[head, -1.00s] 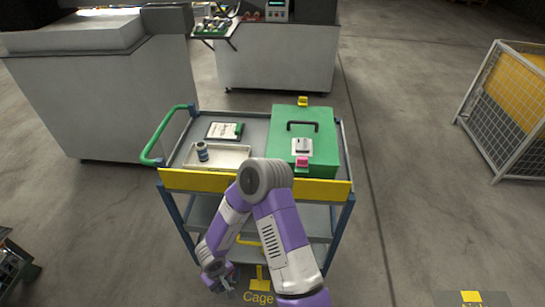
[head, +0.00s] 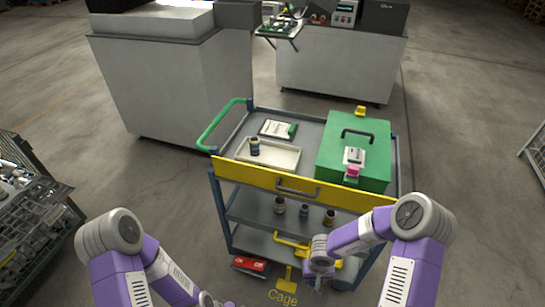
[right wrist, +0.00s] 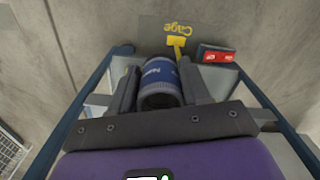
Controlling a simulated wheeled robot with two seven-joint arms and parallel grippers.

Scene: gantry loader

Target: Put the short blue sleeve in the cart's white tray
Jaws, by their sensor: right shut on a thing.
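My right gripper (head: 318,284) is low in front of the cart, beside its lower shelves. In the right wrist view its fingers (right wrist: 158,88) are shut on a blue sleeve (right wrist: 161,74) with a dark rim and a label too blurred to read. The sleeve's length is hard to judge. The white tray (head: 287,166) is on the cart's top and holds a dark and blue cylinder (head: 255,147), upright at its left end. My left arm comes in at the lower left; its gripper is at the bottom edge, too unclear to read.
Several dark cylinders (head: 304,212) stand on the cart's middle shelf. A green box (head: 367,140) and a clipboard (head: 275,129) share the cart's top. A yellow front edge (head: 240,176) borders it. A red box (head: 251,265) lies low at left.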

